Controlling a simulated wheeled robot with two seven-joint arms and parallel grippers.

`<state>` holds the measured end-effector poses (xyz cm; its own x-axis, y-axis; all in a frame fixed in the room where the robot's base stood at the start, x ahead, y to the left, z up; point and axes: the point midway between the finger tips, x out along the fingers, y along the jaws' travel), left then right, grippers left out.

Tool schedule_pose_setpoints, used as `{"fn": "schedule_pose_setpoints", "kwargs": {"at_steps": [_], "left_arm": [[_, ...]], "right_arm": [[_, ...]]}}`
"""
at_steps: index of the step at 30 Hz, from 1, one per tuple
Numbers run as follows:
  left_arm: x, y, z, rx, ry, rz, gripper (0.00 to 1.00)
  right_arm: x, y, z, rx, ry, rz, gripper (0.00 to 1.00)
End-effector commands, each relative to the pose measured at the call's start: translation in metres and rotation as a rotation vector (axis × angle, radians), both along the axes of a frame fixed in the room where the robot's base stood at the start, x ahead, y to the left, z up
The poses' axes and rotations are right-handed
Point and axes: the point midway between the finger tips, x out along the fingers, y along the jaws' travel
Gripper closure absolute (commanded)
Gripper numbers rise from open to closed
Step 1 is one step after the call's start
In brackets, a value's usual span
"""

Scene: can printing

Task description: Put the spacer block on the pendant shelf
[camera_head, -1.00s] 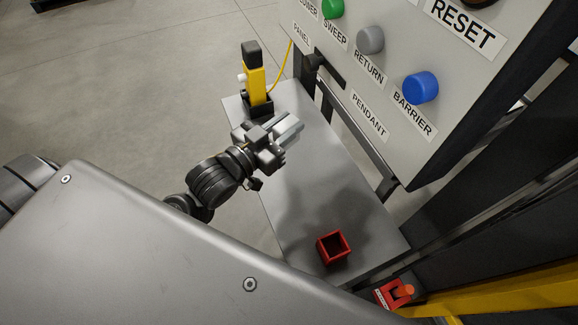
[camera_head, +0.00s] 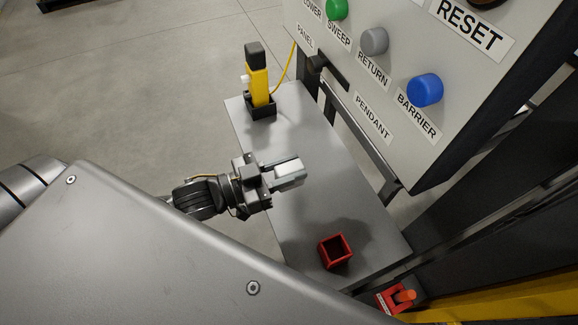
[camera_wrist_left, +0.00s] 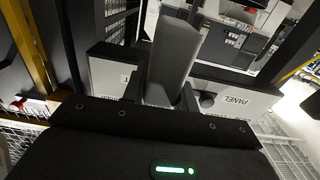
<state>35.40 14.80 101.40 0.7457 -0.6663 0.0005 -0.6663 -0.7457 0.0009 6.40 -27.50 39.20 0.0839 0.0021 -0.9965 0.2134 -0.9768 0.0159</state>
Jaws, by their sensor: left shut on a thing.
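My left gripper (camera_head: 280,176) is shut on the spacer block, a light grey oblong block (camera_head: 290,169). The block points to the right in the head view and appears over the middle of the grey shelf (camera_head: 310,215); its height above the surface cannot be told exactly. In the left wrist view the block (camera_wrist_left: 174,50) stands out long and grey between the fingers. The shelf lies below the panel with the PENDANT label. My right gripper is not in view.
A yellow pendant (camera_head: 258,82) stands in a black holder at the shelf's far end. An open red box (camera_head: 335,251) sits at the near end. The button panel (camera_head: 390,120) overhangs the right side. A red device (camera_head: 400,296) is at lower right. The shelf's middle is bare.

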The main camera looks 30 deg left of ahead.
Motion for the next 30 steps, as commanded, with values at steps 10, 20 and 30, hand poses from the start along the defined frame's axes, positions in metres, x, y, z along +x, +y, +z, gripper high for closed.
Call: {"fn": "schedule_pose_setpoints", "kwargs": {"at_steps": [10, 20, 30], "left_arm": [[0.055, 0.046, -0.03, 0.007, 0.0, 0.004, 0.94], [0.097, 0.081, -0.083, 0.002, 0.001, 0.004, 0.94], [0.106, 0.088, -0.097, 0.001, 0.0, 0.002, 0.94]], "right_arm": [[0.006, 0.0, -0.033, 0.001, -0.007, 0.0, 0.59], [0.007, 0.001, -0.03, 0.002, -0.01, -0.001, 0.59], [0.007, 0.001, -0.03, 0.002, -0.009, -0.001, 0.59]]}}
